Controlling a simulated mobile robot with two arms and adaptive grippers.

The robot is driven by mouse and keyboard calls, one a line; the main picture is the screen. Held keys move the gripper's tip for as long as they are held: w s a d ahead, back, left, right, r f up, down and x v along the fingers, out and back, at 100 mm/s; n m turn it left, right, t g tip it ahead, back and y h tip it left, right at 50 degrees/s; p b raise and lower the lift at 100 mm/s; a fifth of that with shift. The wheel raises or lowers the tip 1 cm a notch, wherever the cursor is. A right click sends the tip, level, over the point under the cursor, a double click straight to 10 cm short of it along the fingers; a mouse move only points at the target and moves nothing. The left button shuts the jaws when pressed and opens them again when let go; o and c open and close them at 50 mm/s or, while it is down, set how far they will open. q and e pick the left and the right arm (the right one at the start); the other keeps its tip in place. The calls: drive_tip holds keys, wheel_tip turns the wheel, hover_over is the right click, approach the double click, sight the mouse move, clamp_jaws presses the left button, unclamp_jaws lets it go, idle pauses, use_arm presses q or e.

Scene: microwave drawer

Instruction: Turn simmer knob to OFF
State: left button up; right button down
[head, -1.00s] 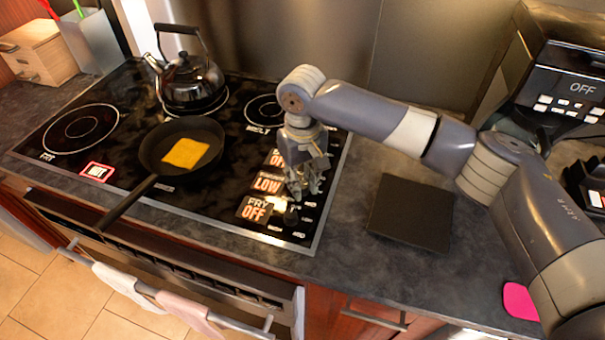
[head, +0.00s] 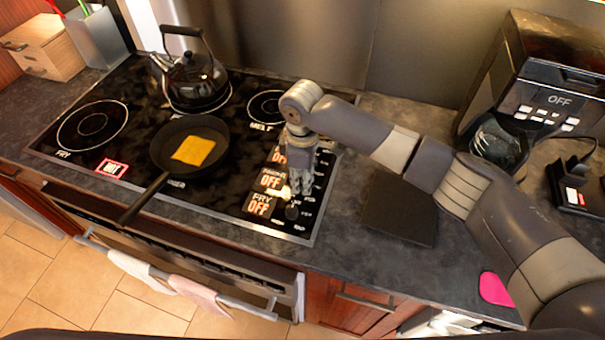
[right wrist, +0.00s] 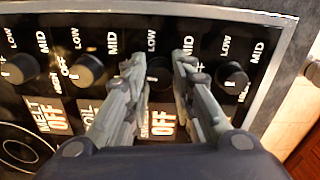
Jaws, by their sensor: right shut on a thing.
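The simmer knob (right wrist: 158,76) is black and sits between the fingertips of my right gripper (right wrist: 158,75) in the right wrist view. The gripper is shut on it. In the head view my right gripper (head: 298,190) reaches down onto the right-hand control strip, and its fingers hide the knob. The simmer display (head: 269,180) reads OFF in orange; it also reads OFF in the right wrist view (right wrist: 162,125). The fry display (head: 259,205) below it reads OFF. My left gripper is not in view.
Neighbouring knobs (right wrist: 88,70) and (right wrist: 232,76) flank the held one. A pan (head: 188,147) with a yellow square slice (head: 194,150) and a kettle (head: 194,80) stand on the cooktop. A dark board (head: 400,208) lies right of it; a coffee machine (head: 545,90) is behind.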

drive_tip(key=shift+w+a+r+n, duration=0.1)
drive_tip(key=shift+r+n, duration=0.05)
drive_tip(key=shift+n, duration=0.55)
drive_tip(key=shift+p, duration=0.3)
drive_tip(key=c, duration=1.3)
unclamp_jaws()
drive_tip(key=shift+c, duration=0.2)
wheel_tip(320, 180, up, 12)
